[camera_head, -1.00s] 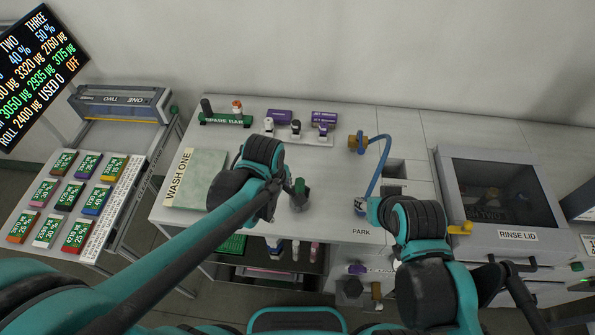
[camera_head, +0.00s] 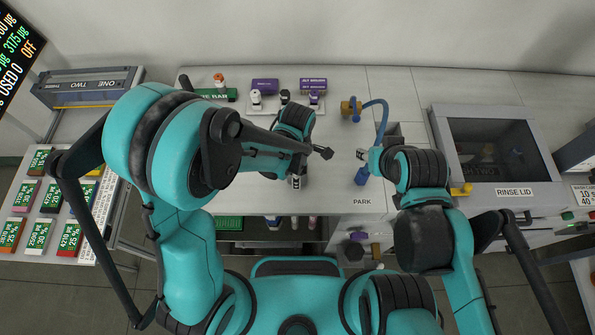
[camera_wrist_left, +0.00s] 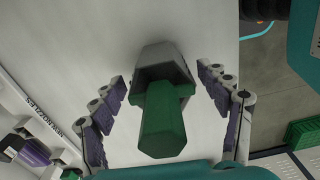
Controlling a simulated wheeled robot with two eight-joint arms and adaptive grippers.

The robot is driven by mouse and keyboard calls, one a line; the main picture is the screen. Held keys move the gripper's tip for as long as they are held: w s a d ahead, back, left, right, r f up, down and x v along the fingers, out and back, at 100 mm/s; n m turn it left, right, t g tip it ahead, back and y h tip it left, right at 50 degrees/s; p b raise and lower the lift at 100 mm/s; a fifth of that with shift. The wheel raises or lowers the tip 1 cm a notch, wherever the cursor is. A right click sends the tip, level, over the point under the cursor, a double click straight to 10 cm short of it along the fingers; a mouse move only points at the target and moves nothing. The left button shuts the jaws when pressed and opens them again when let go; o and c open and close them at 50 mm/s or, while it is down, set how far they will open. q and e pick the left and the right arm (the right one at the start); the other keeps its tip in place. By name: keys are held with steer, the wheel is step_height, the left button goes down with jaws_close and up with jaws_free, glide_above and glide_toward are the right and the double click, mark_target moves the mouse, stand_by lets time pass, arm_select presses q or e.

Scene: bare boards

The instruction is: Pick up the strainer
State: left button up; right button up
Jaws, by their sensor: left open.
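A grey piece with a green hexagonal handle (camera_wrist_left: 163,125), which I take to be the strainer, stands on the white worktop in the left wrist view. My left gripper (camera_wrist_left: 161,78) is open, with one purple-padded finger on each side of it and visible gaps between. In the head view my left gripper (camera_head: 297,181) is low over the middle of the worktop; my own wrist and fingers hide most of the piece there. My right gripper (camera_head: 362,157) is beside a blue hose (camera_head: 383,116) and a blue block; whether its fingers are shut is unclear.
Purple boxes (camera_head: 265,86) and small bottles stand at the back. A lidded rinse box (camera_head: 497,160) is at right. A rack of labelled packs (camera_head: 50,195) is at left. The worktop's front edge is close.

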arm_select(q)
steer(key=shift+f, duration=0.1)
steer(key=c, duration=1.3)
